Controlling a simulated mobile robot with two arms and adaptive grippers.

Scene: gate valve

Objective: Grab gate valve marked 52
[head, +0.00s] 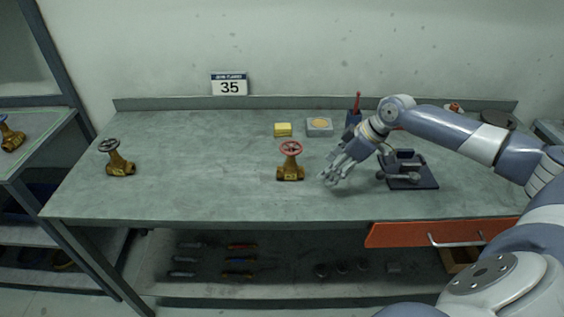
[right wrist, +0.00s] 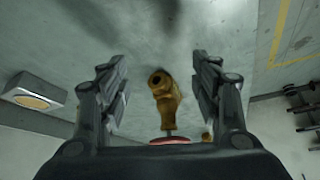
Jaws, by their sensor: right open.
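A brass gate valve with a red handwheel (head: 290,165) stands on the middle of the workbench. A second brass valve with a dark handwheel (head: 119,160) stands at the bench's left, and a third (head: 10,135) is on the left side table. I cannot read 52 on any valve; the wall sign (head: 230,84) reads 35. My right gripper (head: 335,181) is open and empty, just right of the red-wheeled valve. In the right wrist view, that brass valve (right wrist: 162,92) appears between the spread fingers (right wrist: 159,60), apart from both. My left gripper is not in view.
A yellow block (head: 283,130) and a grey box with an orange disc (head: 319,126) lie behind the valve. A dark vise-like fixture (head: 408,172) sits right of my gripper. An orange drawer (head: 430,233) stands open below. The bench between the two valves is clear.

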